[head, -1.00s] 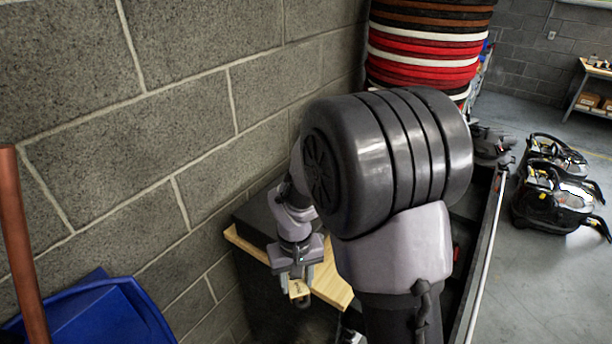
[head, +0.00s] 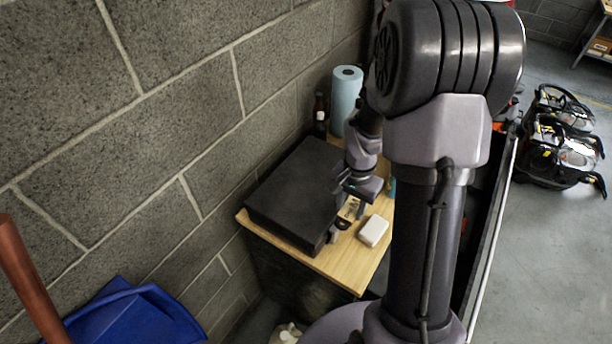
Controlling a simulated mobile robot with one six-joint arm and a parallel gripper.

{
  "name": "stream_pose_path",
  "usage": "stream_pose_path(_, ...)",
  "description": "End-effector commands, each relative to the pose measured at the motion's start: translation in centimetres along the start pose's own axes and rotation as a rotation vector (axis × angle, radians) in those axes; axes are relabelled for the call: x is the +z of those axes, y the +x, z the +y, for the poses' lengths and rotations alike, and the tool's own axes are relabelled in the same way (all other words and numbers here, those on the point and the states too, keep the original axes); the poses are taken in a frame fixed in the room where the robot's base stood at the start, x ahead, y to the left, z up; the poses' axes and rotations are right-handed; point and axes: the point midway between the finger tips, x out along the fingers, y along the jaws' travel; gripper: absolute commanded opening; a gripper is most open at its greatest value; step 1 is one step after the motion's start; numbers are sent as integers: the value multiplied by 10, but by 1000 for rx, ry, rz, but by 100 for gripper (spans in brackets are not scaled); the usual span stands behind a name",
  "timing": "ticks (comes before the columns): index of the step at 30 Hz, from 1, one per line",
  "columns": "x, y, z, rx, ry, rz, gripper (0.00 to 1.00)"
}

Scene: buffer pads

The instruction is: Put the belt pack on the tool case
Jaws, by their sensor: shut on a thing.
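The tool case is a flat black box (head: 292,190) lying on the wooden tabletop, against the block wall. My gripper (head: 347,216) is at the case's right edge in the head view, pointing down. It is shut on a small tan and dark thing, apparently the belt pack (head: 349,209), which is partly hidden between the fingers. I cannot tell whether the belt pack touches the case or hangs just beside or above its edge. The top of the case looks bare.
On the wooden table (head: 340,272) are a white block (head: 373,230) right of my gripper, a blue paper roll (head: 346,98) and a dark bottle (head: 320,116) behind the case. Black bags (head: 560,150) lie on the floor at right.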

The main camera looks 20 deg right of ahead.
Motion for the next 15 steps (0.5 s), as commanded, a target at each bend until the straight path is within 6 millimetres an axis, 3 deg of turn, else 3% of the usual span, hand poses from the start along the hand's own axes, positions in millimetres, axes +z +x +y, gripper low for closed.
stream_pose_path(9,-9,8,-94,0,-6,0,1)
stream_pose_path(15,-14,12,-134,-1,-5,1,1)
